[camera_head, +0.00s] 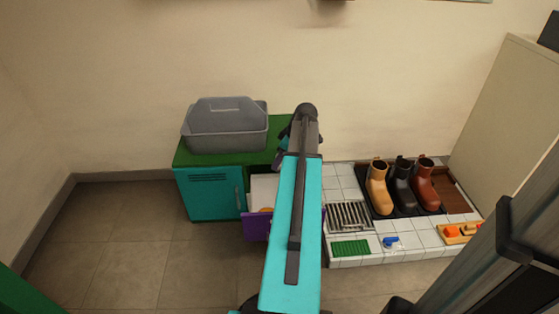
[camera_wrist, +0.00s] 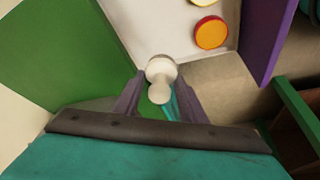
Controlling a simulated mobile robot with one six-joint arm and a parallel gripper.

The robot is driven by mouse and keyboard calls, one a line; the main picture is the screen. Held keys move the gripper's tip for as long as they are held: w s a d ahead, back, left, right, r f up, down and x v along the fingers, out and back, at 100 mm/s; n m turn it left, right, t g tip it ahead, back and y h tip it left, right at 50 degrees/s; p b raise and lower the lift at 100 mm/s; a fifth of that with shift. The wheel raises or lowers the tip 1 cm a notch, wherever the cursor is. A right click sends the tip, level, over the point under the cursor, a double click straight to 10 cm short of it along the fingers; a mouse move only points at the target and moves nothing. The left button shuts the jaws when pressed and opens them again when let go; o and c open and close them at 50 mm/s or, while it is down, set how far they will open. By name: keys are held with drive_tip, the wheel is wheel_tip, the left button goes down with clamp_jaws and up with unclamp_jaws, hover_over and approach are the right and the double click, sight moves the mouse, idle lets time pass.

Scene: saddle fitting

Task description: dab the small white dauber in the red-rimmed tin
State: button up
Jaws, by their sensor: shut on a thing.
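My gripper (camera_wrist: 158,98) is shut on the small white dauber (camera_wrist: 160,72), which has a rounded knob and a wider round end. The red-rimmed tin (camera_wrist: 211,32) has a yellow-orange face and lies on the white drawer floor. It is apart from the dauber, up and to the right in the wrist view. In the head view my arm hides the gripper and dauber, and only a sliver of an orange tin (camera_head: 266,210) shows in the drawer.
The open drawer has a purple front (camera_head: 256,226) and a white floor (camera_wrist: 150,22). A second tin (camera_wrist: 205,2) is cut off by the wrist view's top edge. A grey tub (camera_head: 226,130) stands on the green-topped cabinet (camera_head: 190,157). Boots (camera_head: 402,190) stand at right.

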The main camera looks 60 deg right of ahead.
drive_tip(key=shift+o, duration=1.3)
drive_tip(key=shift+c, duration=0.7)
drive_tip(key=shift+w+a+r, duration=0.1)
drive_tip(key=shift+w+a, duration=0.05)
drive_tip(key=shift+w, duration=0.1)
drive_tip(key=w+a+r, duration=0.6)
drive_tip(key=w+a, duration=0.5)
drive_tip(key=a, duration=0.2)
drive_tip(key=w+a+r, duration=0.7)
drive_tip(key=w+a, duration=0.3)
drive_tip(key=a, duration=0.3)
drive_tip(key=w+a+r, duration=0.1)
drive_tip(key=a+r, duration=0.3)
drive_tip(key=a, duration=0.6)
drive_tip(key=w+a+r+m, duration=0.1)
drive_tip(key=a+r, duration=0.3)
drive_tip(key=a, duration=0.7)
drive_tip(key=w+a+r, duration=0.2)
drive_tip(key=a+r, duration=0.2)
drive_tip(key=a, duration=0.7)
drive_tip(key=shift+m+h, duration=0.3)
